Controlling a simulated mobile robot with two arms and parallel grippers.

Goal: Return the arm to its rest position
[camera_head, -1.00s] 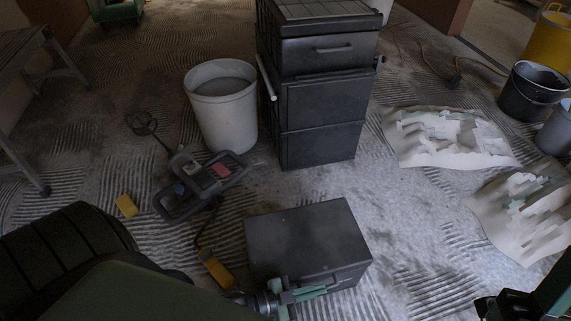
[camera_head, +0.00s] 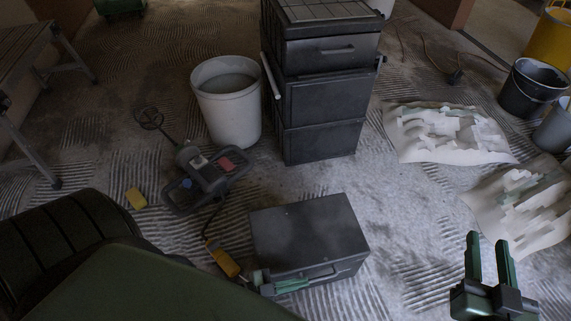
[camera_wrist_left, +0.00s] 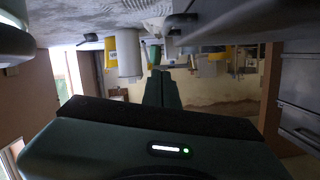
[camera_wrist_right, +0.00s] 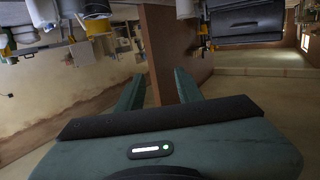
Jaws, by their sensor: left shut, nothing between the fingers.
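My left gripper (camera_head: 292,286) shows low in the head view, in front of the black toolbox (camera_head: 310,236) on the floor. Its fingers lie together in the left wrist view (camera_wrist_left: 162,88), with nothing between them. I cannot tell whether it touches the toolbox. My right gripper (camera_head: 489,258) stands at the lower right of the head view, fingers pointing up the picture. The fingers are apart and empty, as the right wrist view (camera_wrist_right: 158,92) also shows.
A tall black stacked toolbox (camera_head: 320,95) stands behind, beside a white bucket (camera_head: 228,115). Crumpled sheets (camera_head: 450,145) with debris lie right, with dark buckets (camera_head: 530,92) beyond. Bare ridged floor lies between.

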